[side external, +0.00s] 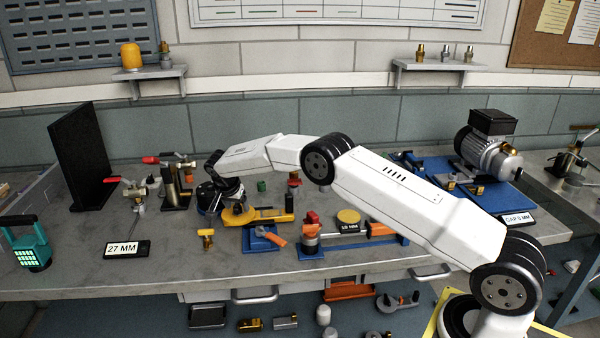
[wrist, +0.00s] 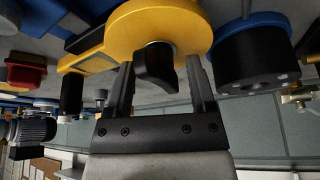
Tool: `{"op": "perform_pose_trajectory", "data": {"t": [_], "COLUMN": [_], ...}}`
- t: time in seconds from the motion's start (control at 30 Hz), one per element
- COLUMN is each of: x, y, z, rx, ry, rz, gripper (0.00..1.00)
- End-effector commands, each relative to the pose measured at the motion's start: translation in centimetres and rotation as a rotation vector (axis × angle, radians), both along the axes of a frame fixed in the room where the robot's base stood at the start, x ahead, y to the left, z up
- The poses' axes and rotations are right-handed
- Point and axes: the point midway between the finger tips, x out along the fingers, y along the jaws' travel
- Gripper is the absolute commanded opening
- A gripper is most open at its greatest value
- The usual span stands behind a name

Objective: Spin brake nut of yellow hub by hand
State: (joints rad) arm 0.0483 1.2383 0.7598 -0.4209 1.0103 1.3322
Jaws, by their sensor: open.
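The yellow hub (side external: 238,215) lies on the bench left of centre in the side view, with a yellow arm stretching right from its round end. In the wrist view the hub (wrist: 155,25) fills the top middle. A dark, lobed knob (wrist: 154,66), seemingly the brake nut, sticks out of the hub from a grey collar. My gripper (wrist: 160,66) is open, with one finger on each side of the knob and visible gaps between. In the side view my gripper (side external: 231,193) is over the hub's round end and hides the nut.
A black and blue cylinder (wrist: 250,52) stands close to the hub, right of my fingers in the wrist view. Red-handled clamps (side external: 177,178) and a black panel (side external: 82,155) stand behind left. A blue fixture (side external: 262,238) is in front right.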

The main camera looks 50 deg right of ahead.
Motion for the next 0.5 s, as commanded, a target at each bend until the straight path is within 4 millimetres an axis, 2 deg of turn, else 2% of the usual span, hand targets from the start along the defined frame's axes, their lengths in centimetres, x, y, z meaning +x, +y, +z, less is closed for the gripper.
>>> {"op": "perform_pose_trajectory", "data": {"t": [0.27, 0.5], "x": [-0.3, -0.7], "y": [0.8, 1.9], "z": [2.0, 4.7], "rx": [0.0, 0.0], "ry": [-0.001, -0.001], "rz": [0.0, 0.001], "gripper": [0.71, 0.71]}}
